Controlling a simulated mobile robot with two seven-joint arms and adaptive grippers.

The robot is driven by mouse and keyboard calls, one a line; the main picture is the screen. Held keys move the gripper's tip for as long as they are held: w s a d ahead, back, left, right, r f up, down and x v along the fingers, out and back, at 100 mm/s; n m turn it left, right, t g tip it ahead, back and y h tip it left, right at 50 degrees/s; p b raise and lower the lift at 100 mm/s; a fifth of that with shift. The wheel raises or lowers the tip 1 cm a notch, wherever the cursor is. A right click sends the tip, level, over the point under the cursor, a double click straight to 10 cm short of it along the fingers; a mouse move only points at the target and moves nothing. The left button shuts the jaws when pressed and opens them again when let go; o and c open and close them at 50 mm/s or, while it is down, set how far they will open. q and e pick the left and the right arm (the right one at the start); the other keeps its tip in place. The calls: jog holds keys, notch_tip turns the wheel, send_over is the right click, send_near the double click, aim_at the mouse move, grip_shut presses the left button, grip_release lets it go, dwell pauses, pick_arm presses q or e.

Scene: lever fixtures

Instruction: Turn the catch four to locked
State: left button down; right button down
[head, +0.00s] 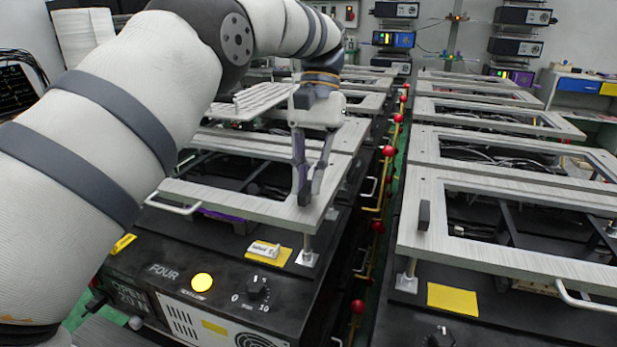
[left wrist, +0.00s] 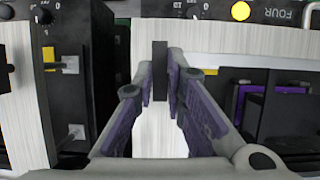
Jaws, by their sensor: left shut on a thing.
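The fixture labelled FOUR (head: 163,270) is a black box with a pale grey frame (head: 240,203) raised above it. My left gripper (head: 307,197) points down at the front right corner of that frame. In the left wrist view, the gripper (left wrist: 163,84) is shut on the catch (left wrist: 160,52), a narrow dark bar on the pale frame, with one purple-padded finger on each side. In the head view the fingers largely hide the catch, and I cannot tell its setting there. My right gripper is out of view.
A neighbouring fixture on the right has a similar dark catch (head: 424,215) standing on its frame (head: 480,262). Between the two rows runs a narrow gap with red knobs (head: 388,151) on yellow pipes. A yellow button (head: 202,282) and a black dial (head: 258,288) sit on the FOUR box.

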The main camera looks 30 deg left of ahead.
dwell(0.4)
pick_arm(q)
jog(key=c, duration=1.6)
grip_release()
jog(key=shift+c, duration=0.2)
